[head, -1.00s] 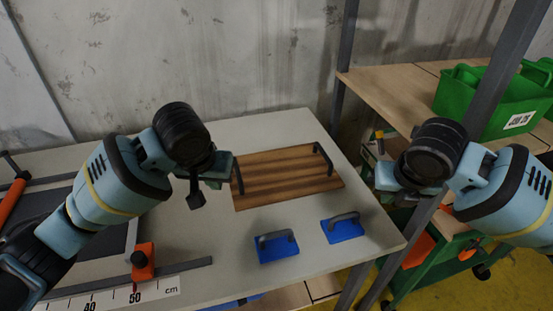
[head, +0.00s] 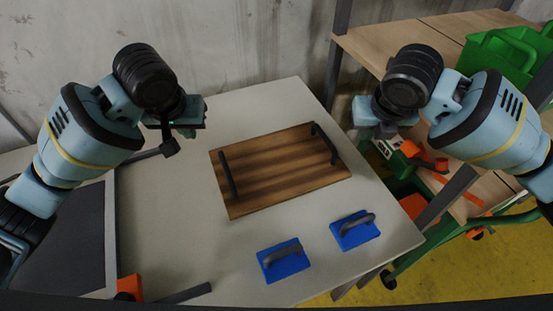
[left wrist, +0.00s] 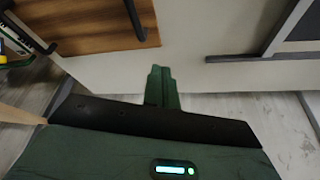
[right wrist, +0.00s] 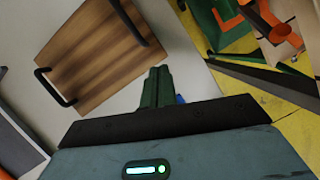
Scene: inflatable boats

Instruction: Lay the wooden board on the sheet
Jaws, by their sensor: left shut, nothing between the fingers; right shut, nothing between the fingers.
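The wooden board (head: 280,172), brown and striped with two black bar handles, lies flat on the light table. It also shows in the left wrist view (left wrist: 85,25) and the right wrist view (right wrist: 98,58). A dark grey panel (head: 58,245), which may be the sheet, lies at the table's left, apart from the board; part of it shows in the left wrist view (left wrist: 300,22). My left gripper (head: 188,128) is shut and empty, above the table left of the board. My right gripper (head: 368,128) is shut and empty, up and right of the board.
Two blue blocks with grey handles (head: 284,260) (head: 355,230) lie in front of the board. An orange clamp-like piece (head: 129,287) sits at the front left. A wooden shelf (head: 400,42) with a green crate (head: 500,55) and a green cart stand right. Bare table separates panel and board.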

